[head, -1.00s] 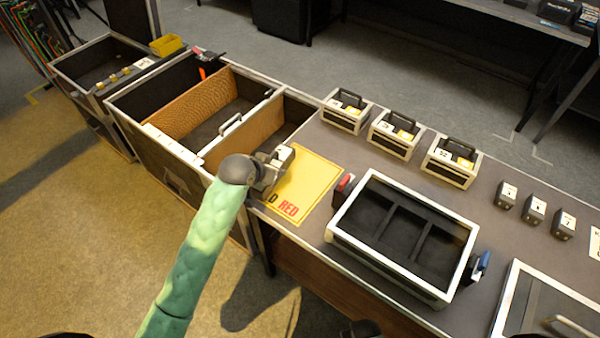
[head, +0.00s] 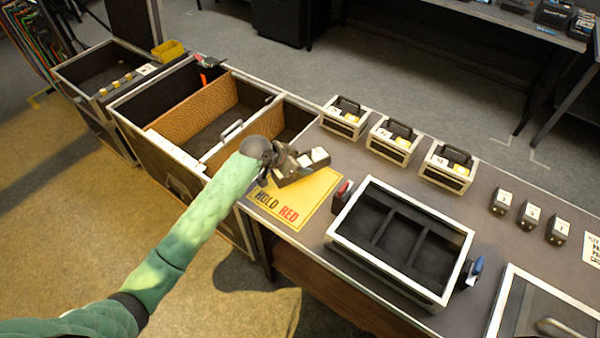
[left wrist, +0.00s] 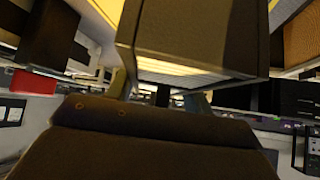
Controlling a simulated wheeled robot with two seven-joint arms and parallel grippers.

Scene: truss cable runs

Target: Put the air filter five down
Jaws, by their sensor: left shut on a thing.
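My left gripper (head: 278,158) is shut on a dark grey box-shaped piece with pale patches on top, which I take for the air filter (head: 294,174). I cannot read a number on it. In the head view it is over the far edge of the yellow HOLD RED mat (head: 290,208); I cannot tell whether it touches anything below. In the left wrist view the held filter (left wrist: 195,45) fills the upper middle, dark-sided with a pale lower edge. The fingertips are mostly hidden. My right gripper is out of view.
An open black tray with compartments (head: 345,248) stands right of the mat, with red and blue clips at its ends. Several handled cases, including this one (head: 448,172), line the back. Small numbered blocks (head: 528,215) stand at right. A divided bin (head: 188,162) is left.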

